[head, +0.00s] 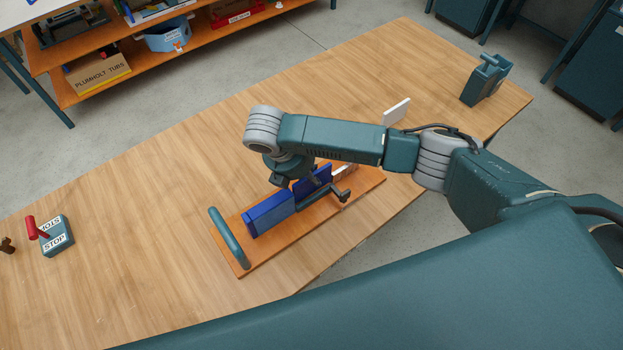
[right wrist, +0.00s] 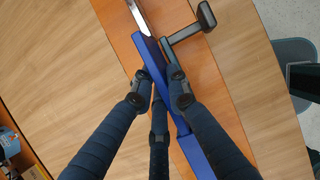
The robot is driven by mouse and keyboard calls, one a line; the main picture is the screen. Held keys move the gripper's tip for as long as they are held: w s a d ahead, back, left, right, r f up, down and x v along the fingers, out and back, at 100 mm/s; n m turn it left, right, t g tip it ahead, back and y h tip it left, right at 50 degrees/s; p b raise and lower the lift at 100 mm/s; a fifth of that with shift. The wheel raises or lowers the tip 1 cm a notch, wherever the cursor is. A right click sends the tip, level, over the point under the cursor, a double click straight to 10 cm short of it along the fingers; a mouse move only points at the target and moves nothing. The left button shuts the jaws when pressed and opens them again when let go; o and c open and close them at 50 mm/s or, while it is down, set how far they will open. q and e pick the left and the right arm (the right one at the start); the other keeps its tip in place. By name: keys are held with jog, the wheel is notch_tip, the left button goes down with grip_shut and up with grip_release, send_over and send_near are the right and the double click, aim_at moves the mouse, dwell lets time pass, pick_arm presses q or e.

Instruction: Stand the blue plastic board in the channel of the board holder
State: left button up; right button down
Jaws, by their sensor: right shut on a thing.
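The blue plastic board (head: 318,179) is on edge over the board holder (head: 240,259), an orange wooden base with a teal bar at its left end. My right gripper (head: 295,183) is above the holder, partly hidden by its own arm. In the right wrist view my right gripper (right wrist: 163,78) is shut on the blue board (right wrist: 152,58), one finger on each side. A thicker blue block (head: 270,213) lines up with the board on its left. Whether the board's lower edge is down in the channel is hidden. My left gripper is not in view.
A dark crank handle (head: 342,195) sticks out from the holder's front side. A white upright plate (head: 396,111) and a teal clamp-like device (head: 486,80) stand farther right. A STOP box (head: 57,238) with a red lever is at left. Bare tabletop lies between.

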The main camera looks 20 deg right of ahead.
jog(key=shift+f, duration=1.2)
jog(key=c, duration=1.7)
grip_release()
jog(key=shift+f, duration=0.15)
jog(key=b+v, duration=0.1)
jog(key=v, duration=1.1)
jog(key=shift+r, duration=0.25)
jog(key=shift+f, duration=0.1)
